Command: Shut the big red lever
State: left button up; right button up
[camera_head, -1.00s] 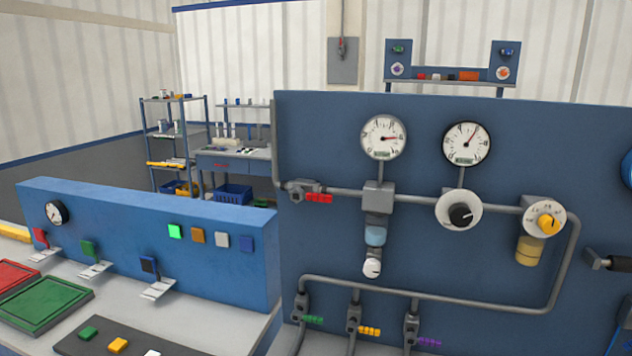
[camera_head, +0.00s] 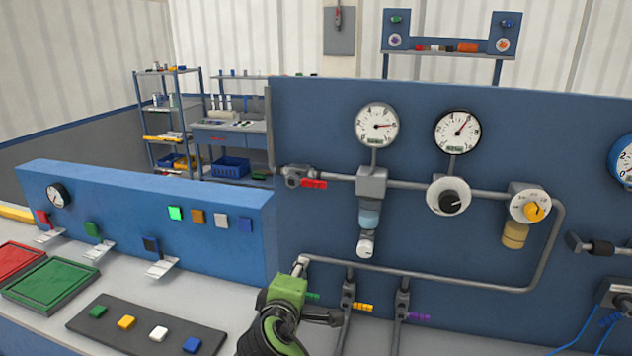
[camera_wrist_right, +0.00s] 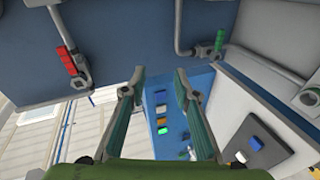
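The big red lever (camera_head: 314,184) sits on a valve at the left end of the upper pipe on the blue panel. Its handle points right, roughly along the pipe. In the right wrist view the red lever (camera_wrist_right: 73,62) is at the upper left, apart from the fingers. My right gripper (camera_wrist_right: 160,75) is open and empty there. In the head view its green wrist part (camera_head: 287,291) is at bottom centre, below the red lever; its fingers cannot be made out. My left gripper is not in view.
Green (camera_wrist_right: 219,42), yellow (camera_head: 363,307) and purple (camera_head: 418,317) levers hang on the lower pipes near my right arm. A blue console (camera_head: 140,215) with small levers and buttons stands at left. Dials and knobs fill the panel's middle.

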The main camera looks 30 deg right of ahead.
aim_at(315, 185)
notch_tip(315, 185, up, 15)
jog(key=w+d+h, duration=0.2)
jog(key=w+h, duration=0.1)
jog(key=h, duration=0.1)
jog(key=shift+t, duration=0.4)
jog(key=p+x, duration=0.5)
jog(key=x, duration=0.6)
jog(key=shift+w+d+p, duration=0.1)
jog(key=shift+p, duration=0.25)
jog(key=shift+x, duration=0.8)
jog(key=shift+f, duration=0.15)
grip_shut()
